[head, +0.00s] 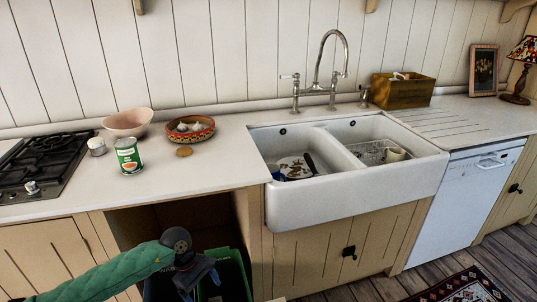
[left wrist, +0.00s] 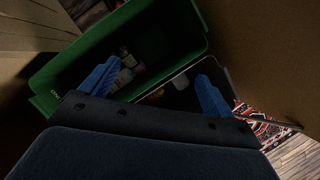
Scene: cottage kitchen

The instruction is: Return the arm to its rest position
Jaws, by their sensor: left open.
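My left arm, in a green sleeve, reaches in from the lower left of the head view. Its left gripper (head: 200,278) is low in front of the open cabinet space below the counter. In the left wrist view the blue fingers of the left gripper (left wrist: 158,85) are spread apart with nothing between them. Below them are a green bin (left wrist: 60,75) with a few bottle-like items inside and a dark bin (left wrist: 188,70) with small light items. My right gripper is in neither view.
The counter (head: 225,160) above holds a can (head: 128,157), a pink bowl (head: 128,122), a patterned bowl (head: 190,130) and a gas hob (head: 45,160). The sink (head: 345,195) is to the right with dishes in it. Cabinet walls flank the bins closely.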

